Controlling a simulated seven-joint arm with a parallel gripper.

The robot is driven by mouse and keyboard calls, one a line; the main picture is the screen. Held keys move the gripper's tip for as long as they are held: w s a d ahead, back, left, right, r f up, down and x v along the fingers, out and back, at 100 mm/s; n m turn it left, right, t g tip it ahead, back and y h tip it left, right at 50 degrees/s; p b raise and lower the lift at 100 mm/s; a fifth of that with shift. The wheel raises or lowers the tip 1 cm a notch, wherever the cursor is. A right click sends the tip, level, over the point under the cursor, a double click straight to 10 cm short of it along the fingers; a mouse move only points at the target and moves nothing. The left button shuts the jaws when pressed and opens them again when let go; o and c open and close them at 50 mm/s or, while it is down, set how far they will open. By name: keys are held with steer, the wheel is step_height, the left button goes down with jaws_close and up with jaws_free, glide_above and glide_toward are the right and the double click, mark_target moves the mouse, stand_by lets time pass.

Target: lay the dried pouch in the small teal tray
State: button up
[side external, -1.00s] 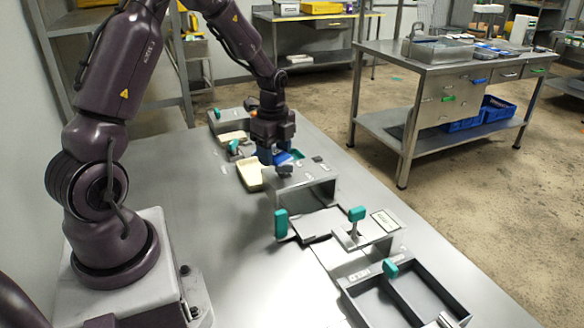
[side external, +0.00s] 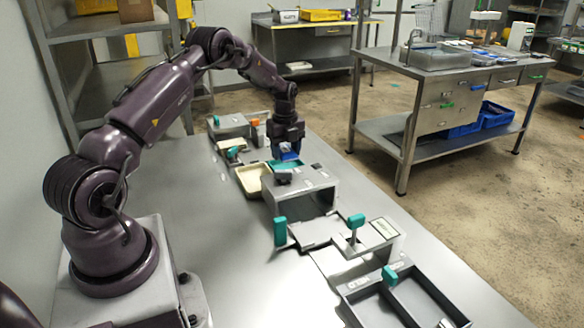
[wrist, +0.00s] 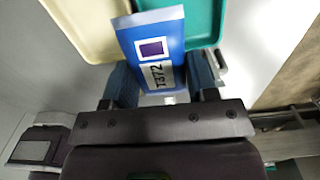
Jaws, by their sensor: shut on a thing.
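My gripper (side external: 287,148) is shut on a blue pouch (wrist: 158,55) with a white printed label and a dark square. The fingers (wrist: 160,88) grip the pouch near its lower end in the wrist view; the other end sticks out beyond them. The small teal tray (wrist: 205,20) lies beyond the pouch, partly covered by it, and it also shows below the gripper in the side view (side external: 284,165). The pouch (side external: 289,156) appears over the teal tray. I cannot tell whether it touches the tray.
A cream tray (side external: 249,181) stands directly left of the teal tray, and it shows in the wrist view (wrist: 90,25). A grey metal housing (side external: 300,192) stands in front of the trays. Another grey unit (side external: 232,125) stands behind. The left of the table is bare.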

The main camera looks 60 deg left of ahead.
steer(key=w+f, duration=0.1)
steer(key=w+a+f, duration=0.1)
steer(key=f, duration=0.1)
steer(key=a+f, duration=0.1)
steer(key=shift+w+f, duration=0.15)
steer(key=shift+w, duration=0.25)
steer(key=shift+w+a+f, duration=0.1)
steer(key=shift+a+f, duration=0.05)
steer(key=shift+f, duration=1.5)
steer(key=shift+f, duration=0.15)
steer(key=o, duration=0.6)
steer(key=shift+o, duration=0.2)
